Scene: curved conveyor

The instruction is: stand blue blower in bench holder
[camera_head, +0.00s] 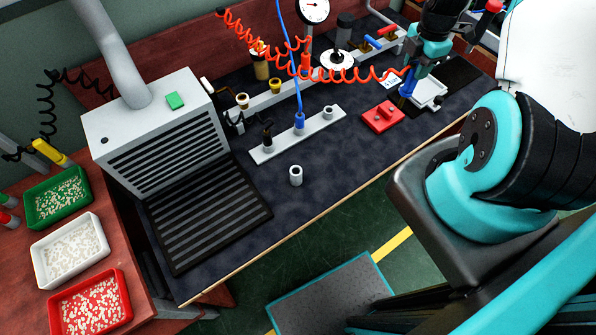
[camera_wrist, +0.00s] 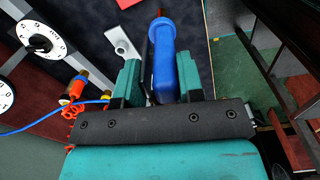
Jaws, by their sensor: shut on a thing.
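My gripper (camera_wrist: 152,85) is shut on the blue blower (camera_wrist: 164,65), which lies between the green jaws in the wrist view, its red-orange end pointing up the picture. In the head view the blue blower (camera_head: 408,84) hangs below the gripper (camera_head: 410,70), above or beside a white tray-like piece (camera_head: 428,93) at the back right of the bench. A light grey strip (camera_head: 280,145) lies mid-bench. It bears a black piece, another blue piece (camera_head: 299,121) with a blue hose, and an empty-looking ring (camera_head: 328,112). Which piece is the bench holder is unclear.
A red block (camera_head: 382,116) lies left of the gripper. A loose grey ring (camera_head: 296,176) stands near the bench's front. A slatted grey box (camera_head: 150,125) is at left. A red coiled hose (camera_head: 340,77) crosses the back. Dark bench between strip and front edge is mostly free.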

